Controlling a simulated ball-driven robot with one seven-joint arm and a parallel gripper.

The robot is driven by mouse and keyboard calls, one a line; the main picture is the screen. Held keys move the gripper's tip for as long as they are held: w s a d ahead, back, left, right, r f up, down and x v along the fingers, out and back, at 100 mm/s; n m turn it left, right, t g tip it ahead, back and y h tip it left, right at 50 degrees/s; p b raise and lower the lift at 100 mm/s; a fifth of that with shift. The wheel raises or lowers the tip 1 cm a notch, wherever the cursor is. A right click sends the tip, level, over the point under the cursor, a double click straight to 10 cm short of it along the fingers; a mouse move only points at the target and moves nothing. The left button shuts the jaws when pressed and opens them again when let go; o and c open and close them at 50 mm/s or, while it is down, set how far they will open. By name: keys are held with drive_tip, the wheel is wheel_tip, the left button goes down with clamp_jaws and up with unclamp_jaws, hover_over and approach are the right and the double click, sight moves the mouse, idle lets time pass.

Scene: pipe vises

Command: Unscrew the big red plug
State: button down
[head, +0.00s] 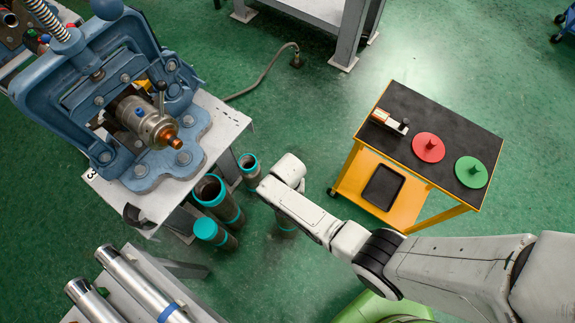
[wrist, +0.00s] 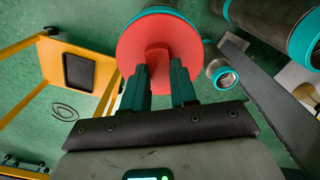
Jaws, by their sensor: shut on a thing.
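In the wrist view a red plug (wrist: 160,42) shows as a wide round disc with a stem. My gripper (wrist: 159,82) is shut on the stem, one dark green finger on each side. The disc lies over the end of a dark pipe with a teal band (wrist: 168,10). Whether the disc touches the pipe end or is a little apart, I cannot tell. In the head view my arm hides the gripper and this plug. Another red plug (head: 428,147), a disc with a central stem, lies on the black-topped yellow cart (head: 447,133), beside a green plug (head: 471,172).
Several dark pipes with teal bands (head: 219,192) stand on the floor left of my arm. A blue pipe vise (head: 172,118) stands on a bench at the upper left. Steel pipes (head: 140,285) lie at the lower left. Green floor is free between bench and cart.

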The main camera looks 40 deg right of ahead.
drive_tip(key=n, duration=1.1)
drive_tip(key=shift+p, duration=0.3)
drive_tip(key=shift+n, duration=0.5)
drive_tip(key=c, duration=1.4)
unclamp_jaws()
drive_tip(key=shift+c, duration=0.2)
clamp_jaws()
drive_tip(key=shift+r+p, duration=0.55)
drive_tip(key=shift+r, duration=0.1)
